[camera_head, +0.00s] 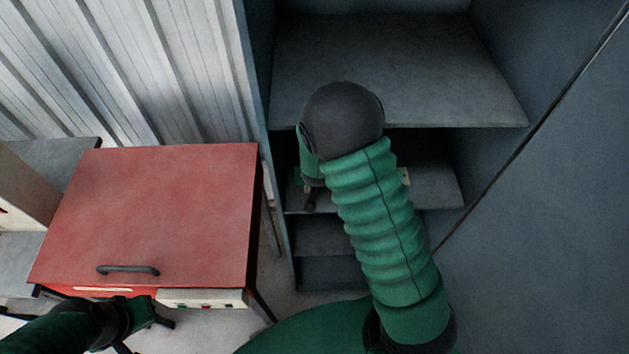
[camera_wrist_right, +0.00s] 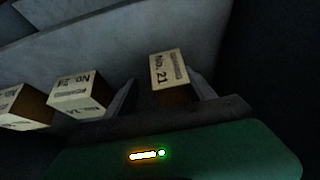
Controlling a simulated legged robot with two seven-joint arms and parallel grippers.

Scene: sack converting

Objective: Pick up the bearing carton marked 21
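In the right wrist view, the carton marked No. 21 (camera_wrist_right: 170,72), with a cream label face and brown side, stands on a shelf. My right gripper (camera_wrist_right: 163,92) is open, with one finger to each side of this carton; the carton sits closer to the right finger. I cannot tell whether they touch. In the head view, my right gripper (camera_head: 311,198) reaches into the cabinet below the upper shelf, mostly hidden by my arm. A sliver of a carton (camera_head: 405,176) shows beside the arm. My left gripper (camera_head: 145,333) is open and empty at the lower left.
Two similar cartons, one (camera_wrist_right: 80,94) nearer and one (camera_wrist_right: 22,106) at the edge, stand left of the marked one; their numbers are hard to read. The upper shelf (camera_head: 440,80) is bare above my right arm. A red-topped cabinet (camera_head: 170,210) stands at the left.

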